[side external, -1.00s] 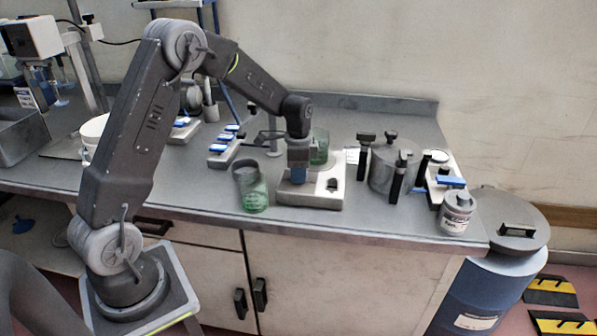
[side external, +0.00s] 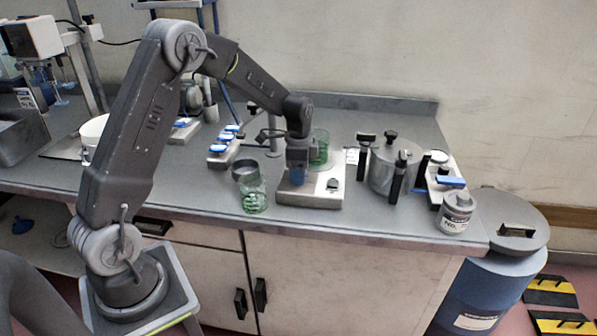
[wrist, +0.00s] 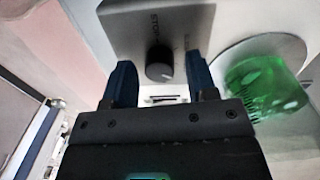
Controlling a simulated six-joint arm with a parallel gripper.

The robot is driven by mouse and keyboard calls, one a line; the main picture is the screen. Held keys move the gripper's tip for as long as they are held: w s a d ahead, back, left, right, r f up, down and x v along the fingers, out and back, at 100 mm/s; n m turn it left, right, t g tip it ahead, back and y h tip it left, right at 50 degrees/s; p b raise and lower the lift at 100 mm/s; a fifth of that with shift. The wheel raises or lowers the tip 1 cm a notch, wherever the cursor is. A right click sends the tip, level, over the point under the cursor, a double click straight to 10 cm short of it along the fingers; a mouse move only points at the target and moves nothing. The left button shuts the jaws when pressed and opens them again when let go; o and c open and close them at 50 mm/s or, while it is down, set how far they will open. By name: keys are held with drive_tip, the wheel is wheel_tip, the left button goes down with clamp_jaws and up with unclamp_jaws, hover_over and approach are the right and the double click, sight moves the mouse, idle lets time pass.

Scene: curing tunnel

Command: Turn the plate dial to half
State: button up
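The hot plate (side external: 310,197) is a pale, low box near the front of the bench in the side view. A small dark dial (side external: 333,184) shows on its top face, right of my gripper (side external: 298,180). My gripper points down close over the plate's left part. In the wrist view my gripper (wrist: 161,82) has its two blue fingers well apart, with nothing held. A round dark dial (wrist: 159,62) on the grey panel (wrist: 125,30) appears between and just beyond the fingertips. I cannot tell whether a finger touches it.
A green beaker (side external: 320,147) stands behind my gripper; it also shows in the wrist view (wrist: 265,90) over a white disc. A green glass (side external: 254,198) stands left of the plate. A metal pot (side external: 392,168) and labelled jar (side external: 456,213) stand right.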

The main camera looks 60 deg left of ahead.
drive_tip(key=shift+o, duration=0.2)
wheel_tip(320, 180, up, 14)
drive_tip(key=shift+w+a, duration=0.15)
drive_tip(key=shift+a, duration=0.05)
idle(0.3)
drive_tip(key=shift+f, duration=0.1)
drive_tip(key=s+d+r+n+t, duration=0.35)
drive_tip(key=s+d+r, duration=0.35)
drive_tip(key=s+d, duration=0.3)
drive_tip(key=s+d+f+n+t, duration=0.1)
drive_tip(key=s+d+n, duration=0.1)
drive_tip(key=s, duration=0.5)
drive_tip(key=s+d+f+n+t, duration=0.1)
drive_tip(key=s+d+n, duration=0.1)
drive_tip(key=s, duration=0.5)
drive_tip(key=shift+s+d+f+n, duration=0.2)
drive_tip(key=shift+s+d+n, duration=0.15)
drive_tip(key=shift+d, duration=0.3)
